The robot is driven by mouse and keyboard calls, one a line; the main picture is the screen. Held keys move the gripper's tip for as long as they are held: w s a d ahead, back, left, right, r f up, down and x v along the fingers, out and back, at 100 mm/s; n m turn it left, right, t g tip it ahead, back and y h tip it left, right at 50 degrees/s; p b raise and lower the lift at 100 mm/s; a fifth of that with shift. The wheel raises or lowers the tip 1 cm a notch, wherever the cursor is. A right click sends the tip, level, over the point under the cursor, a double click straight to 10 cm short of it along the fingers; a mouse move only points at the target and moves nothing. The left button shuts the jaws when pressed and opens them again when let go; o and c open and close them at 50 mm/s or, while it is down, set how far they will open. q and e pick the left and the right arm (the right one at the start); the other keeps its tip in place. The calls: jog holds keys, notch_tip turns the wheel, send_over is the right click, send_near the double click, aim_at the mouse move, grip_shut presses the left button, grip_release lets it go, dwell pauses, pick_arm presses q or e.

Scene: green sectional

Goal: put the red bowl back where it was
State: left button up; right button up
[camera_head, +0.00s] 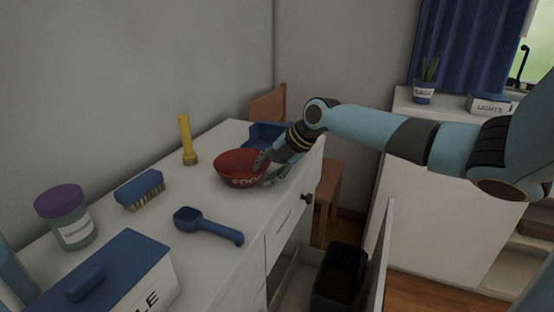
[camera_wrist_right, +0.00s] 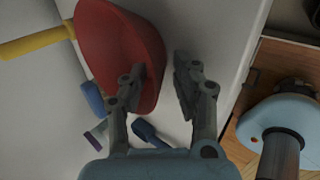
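The red bowl (camera_head: 238,172) stands upright on the white dresser top, near its right edge, with partly covered lettering on its front. My right gripper (camera_head: 268,172) reaches in from the right at the bowl's right side. Its fingers are apart, one over the bowl's rim area and the other outside it. In the right wrist view the bowl (camera_wrist_right: 115,45) shows beside the open fingers (camera_wrist_right: 160,80); the left finger overlaps its wall and a gap shows before the right finger. I cannot tell whether the finger touches the bowl. My left gripper is out of view.
On the dresser are a yellow flashlight (camera_head: 186,140), a brush (camera_head: 140,190), a blue scoop (camera_head: 208,226), a purple-lidded jar (camera_head: 70,222), a blue-lidded box (camera_head: 100,280) and a blue tray (camera_head: 262,135) behind the bowl.

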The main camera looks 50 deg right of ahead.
jog(key=p+v, duration=0.2)
jog(key=v, duration=0.9)
jog(key=shift+s+r+p, duration=0.15)
jog(key=shift+p, duration=0.15)
jog(key=shift+a, duration=0.1)
